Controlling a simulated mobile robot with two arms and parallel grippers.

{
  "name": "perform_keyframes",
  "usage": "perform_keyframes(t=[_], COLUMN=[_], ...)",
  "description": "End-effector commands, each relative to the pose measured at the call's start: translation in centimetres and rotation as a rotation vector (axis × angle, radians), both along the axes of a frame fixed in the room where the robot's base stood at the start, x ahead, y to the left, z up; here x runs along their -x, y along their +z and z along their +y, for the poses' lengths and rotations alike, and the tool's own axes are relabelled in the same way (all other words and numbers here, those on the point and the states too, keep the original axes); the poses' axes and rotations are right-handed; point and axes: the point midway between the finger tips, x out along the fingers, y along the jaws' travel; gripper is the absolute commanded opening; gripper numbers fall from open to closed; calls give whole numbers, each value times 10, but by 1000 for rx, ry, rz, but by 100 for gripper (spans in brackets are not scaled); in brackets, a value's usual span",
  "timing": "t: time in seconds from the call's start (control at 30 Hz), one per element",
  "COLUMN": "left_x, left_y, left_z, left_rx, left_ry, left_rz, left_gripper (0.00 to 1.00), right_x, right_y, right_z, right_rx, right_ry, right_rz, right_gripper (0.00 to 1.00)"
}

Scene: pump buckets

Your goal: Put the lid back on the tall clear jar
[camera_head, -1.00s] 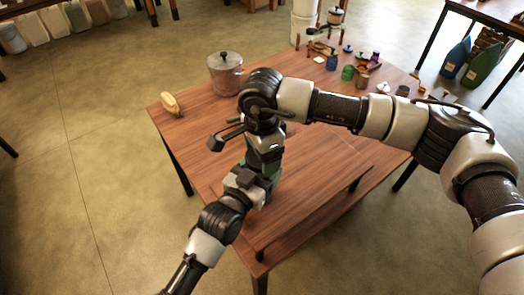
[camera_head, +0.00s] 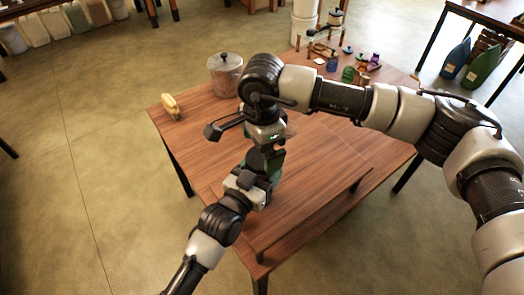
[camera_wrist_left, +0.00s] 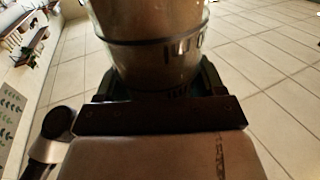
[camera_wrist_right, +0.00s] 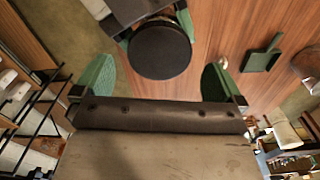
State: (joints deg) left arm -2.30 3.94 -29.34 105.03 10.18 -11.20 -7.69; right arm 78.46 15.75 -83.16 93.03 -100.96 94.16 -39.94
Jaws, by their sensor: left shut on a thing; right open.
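My left gripper (camera_head: 262,178) is shut around the jar (camera_wrist_left: 155,55), which fills the top of the left wrist view. The jar looks translucent and brownish, with a dark band; its top is out of that view. A round black lid (camera_wrist_right: 161,49) shows in the right wrist view at the jar's top, beside my left gripper's green fingers. It appears to sit on the jar, though its seating cannot be seen. My right gripper (camera_wrist_right: 157,80) is open, its green fingers apart on either side below the lid in the picture, holding nothing. In the head view it is just above the lid.
A large lidded pot (camera_head: 225,78) stands at the table's back left, near a yellowish object (camera_head: 170,105). Small jars and tools (camera_head: 350,68) crowd the back right. A dark green scoop-like thing (camera_wrist_right: 263,57) lies on the wood.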

Motion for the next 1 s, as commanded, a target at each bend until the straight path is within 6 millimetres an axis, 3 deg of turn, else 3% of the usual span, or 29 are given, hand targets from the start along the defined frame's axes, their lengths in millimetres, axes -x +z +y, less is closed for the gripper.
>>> perform_keyframes(t=[0.13,0.47,0.8,1.0], left_x=[0,0,0,0], left_y=[0,0,0,0], left_z=[0,0,0,0], left_rx=[1,1,1,1], left_ry=[0,0,0,0], left_rz=[-1,0,0,0], left_gripper=[3,3,3,3], right_x=[0,0,0,0], right_y=[15,17,44,51], right_z=[0,0,0,0], right_rx=[0,0,0,0], right_ry=[-1,19,434,563], right_rz=[0,0,-1,0], right_gripper=[100,98,98,98])
